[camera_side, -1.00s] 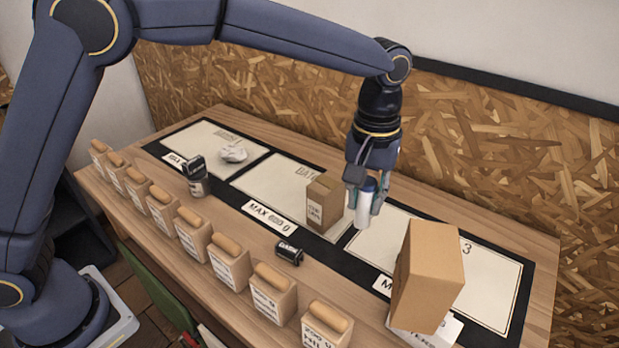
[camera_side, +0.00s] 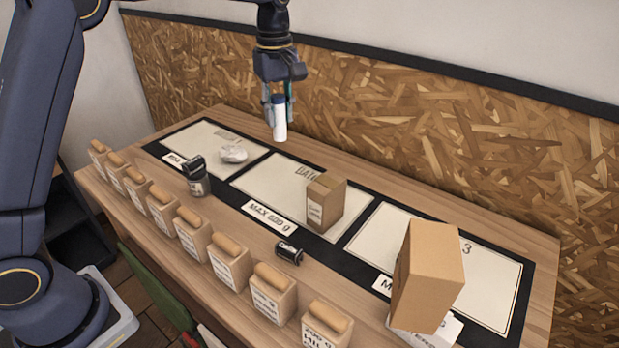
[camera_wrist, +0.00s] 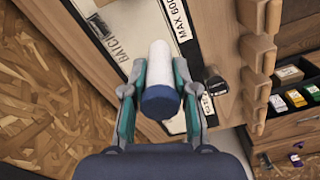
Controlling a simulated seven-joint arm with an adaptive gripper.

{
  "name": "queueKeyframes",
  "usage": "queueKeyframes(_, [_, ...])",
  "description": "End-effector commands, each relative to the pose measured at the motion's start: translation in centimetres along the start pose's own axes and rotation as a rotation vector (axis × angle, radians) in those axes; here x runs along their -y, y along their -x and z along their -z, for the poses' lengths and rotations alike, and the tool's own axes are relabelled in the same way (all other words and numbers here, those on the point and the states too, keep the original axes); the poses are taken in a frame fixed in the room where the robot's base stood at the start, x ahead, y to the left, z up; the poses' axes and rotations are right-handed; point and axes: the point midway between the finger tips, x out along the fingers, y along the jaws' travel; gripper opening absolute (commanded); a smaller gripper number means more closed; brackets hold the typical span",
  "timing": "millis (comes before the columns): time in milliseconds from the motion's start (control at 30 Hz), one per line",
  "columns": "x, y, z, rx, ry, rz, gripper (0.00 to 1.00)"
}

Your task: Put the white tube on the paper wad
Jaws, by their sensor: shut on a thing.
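The white tube (camera_side: 279,122) with a dark blue end is held upright in my gripper (camera_side: 278,100), well above the work mat. In the wrist view, the tube (camera_wrist: 159,65) sits between both fingers of my gripper (camera_wrist: 157,92), blue end toward the camera. The crumpled white paper wad (camera_side: 233,154) lies on the left panel of the mat, left of and below the tube. The wad does not show in the wrist view, where the tube and gripper cover part of the mat.
A small box (camera_side: 326,204) stands by the middle panel and a tall box (camera_side: 428,276) at the right. A dark-lidded jar (camera_side: 197,180) stands in front of the wad; a black canister (camera_side: 289,252) lies nearer. Wooden blocks with handles (camera_side: 230,262) line the front edge.

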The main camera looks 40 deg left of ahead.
Motion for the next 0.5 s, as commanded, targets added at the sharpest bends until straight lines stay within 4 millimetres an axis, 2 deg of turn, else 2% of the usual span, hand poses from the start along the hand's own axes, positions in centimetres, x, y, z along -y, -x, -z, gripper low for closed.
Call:
queueKeyframes(33, [1.4,0.0,3.0,0.000,0.117,-0.001,0.04])
queueKeyframes(100, [3.4,0.0,6.6,0.001,0.276,-0.001,0.04])
queueKeyframes(200, [6.2,0.0,10.6,0.001,0.472,-0.001,0.04])
queueKeyframes(333, [9.1,-0.1,14.0,0.003,0.651,0.000,0.04])
queueKeyframes(500, [11.7,0.0,16.5,0.004,0.796,-0.002,0.04])
